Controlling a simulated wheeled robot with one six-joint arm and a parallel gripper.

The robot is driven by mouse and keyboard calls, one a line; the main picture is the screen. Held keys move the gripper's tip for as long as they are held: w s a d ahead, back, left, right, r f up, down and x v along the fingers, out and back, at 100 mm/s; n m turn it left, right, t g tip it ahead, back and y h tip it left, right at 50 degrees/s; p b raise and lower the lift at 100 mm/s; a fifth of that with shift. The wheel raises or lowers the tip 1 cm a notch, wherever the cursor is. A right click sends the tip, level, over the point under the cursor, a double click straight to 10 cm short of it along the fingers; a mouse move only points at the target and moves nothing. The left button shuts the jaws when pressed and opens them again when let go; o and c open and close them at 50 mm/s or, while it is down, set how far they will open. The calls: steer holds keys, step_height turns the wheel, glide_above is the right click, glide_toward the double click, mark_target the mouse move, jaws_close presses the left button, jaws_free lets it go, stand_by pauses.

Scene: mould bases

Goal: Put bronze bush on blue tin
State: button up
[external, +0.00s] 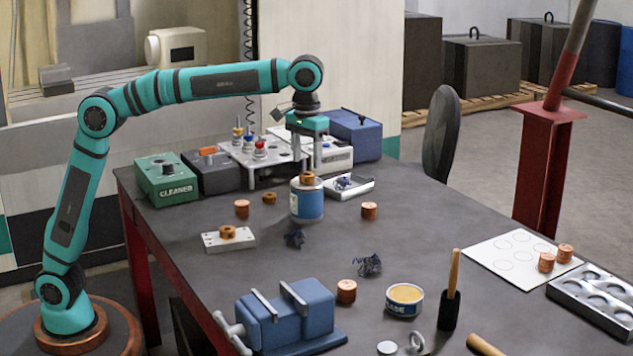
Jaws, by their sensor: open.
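A bronze bush (307,178) sits on top of the blue tin (307,206), which stands upright near the middle of the table. My gripper (307,165) is open and points down, its fingertips just above the bush in the picture; nothing shows between them. Whether the fingers are clear of the bush on both sides is hard to tell. Another bronze bush (228,232) sits on a small metal plate (213,245) to the left. A similar small bush (269,198) lies on the table left of the tin.
A holed fixture plate (262,158), a white tray (352,188) and a blue box (354,134) stand behind the tin. Several copper cylinders (369,210) are scattered about. A blue vise (290,315) stands at the front edge.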

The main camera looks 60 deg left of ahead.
step_height(320, 180, up, 8)
stand_by(0.4)
steer(key=s+a+r+t+h, duration=0.1)
steer(key=s+a+r+t, duration=0.2)
steer(key=a, duration=0.6)
steer(key=s+a+r+m+t+h, duration=0.1)
steer(key=s+a+t, duration=0.3)
steer(key=a, duration=0.5)
steer(key=s+a+r+t, duration=0.1)
steer(key=s+a+r, duration=0.1)
steer(key=s+a, duration=0.5)
steer(key=s+a+f+m+t+y, duration=0.1)
steer(key=s+a+f+t, duration=0.3)
steer(key=s+a, duration=0.5)
steer(key=s+a+f+m+t+y, duration=0.1)
steer(key=s+a+f+t, duration=0.4)
steer(key=s+a, duration=0.4)
steer(key=shift+s+f, duration=0.3)
steer(key=shift+s, duration=0.7)
